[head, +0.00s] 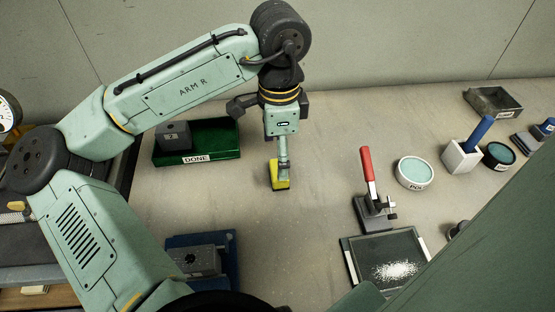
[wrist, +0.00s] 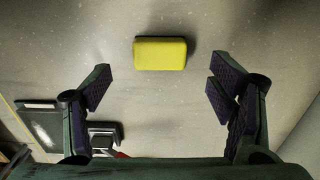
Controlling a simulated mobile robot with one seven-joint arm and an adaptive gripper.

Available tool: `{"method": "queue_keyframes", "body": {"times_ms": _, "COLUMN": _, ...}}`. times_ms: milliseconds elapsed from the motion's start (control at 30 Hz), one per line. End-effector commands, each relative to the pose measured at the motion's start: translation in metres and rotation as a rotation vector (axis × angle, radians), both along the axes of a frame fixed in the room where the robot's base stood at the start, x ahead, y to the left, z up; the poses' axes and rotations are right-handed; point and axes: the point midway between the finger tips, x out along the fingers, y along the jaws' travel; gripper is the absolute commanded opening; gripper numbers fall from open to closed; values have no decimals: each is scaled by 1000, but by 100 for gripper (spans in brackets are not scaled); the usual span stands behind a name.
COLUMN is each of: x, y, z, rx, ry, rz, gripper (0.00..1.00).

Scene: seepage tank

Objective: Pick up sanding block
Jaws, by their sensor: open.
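The sanding block is a small yellow block (head: 280,183) on the bench top, near the middle in the head view. In the wrist view the yellow block (wrist: 160,53) lies flat, ahead of the jaws and roughly centred between them. My gripper (head: 281,165) points down over the block in the head view and partly hides it. In the wrist view my gripper (wrist: 160,90) has its two dark-padded fingers wide apart, with nothing between them. I cannot tell the exact height of the fingertips above the bench.
A green DONE tray (head: 222,140) holding a grey block stands left. A blue tray (head: 232,262) with a grey block is front left. A red-handled clamp (head: 368,185), a dark tray with white grains (head: 350,262) and a round teal pot (head: 413,173) are right. Bench around the yellow block is clear.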

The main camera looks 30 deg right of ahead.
Motion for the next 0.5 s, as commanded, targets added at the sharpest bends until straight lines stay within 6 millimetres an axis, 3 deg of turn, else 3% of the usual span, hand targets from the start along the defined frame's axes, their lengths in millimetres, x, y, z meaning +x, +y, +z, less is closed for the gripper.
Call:
{"method": "queue_keyframes", "body": {"times_ms": 267, "x": -1, "y": 0, "z": -20, "rx": 0, "ry": -1, "rz": -1, "gripper": 77}}
{"method": "queue_keyframes", "body": {"times_ms": 500, "x": -2, "y": 0, "z": -53, "rx": -1, "ry": 0, "rz": -1, "gripper": 77}}
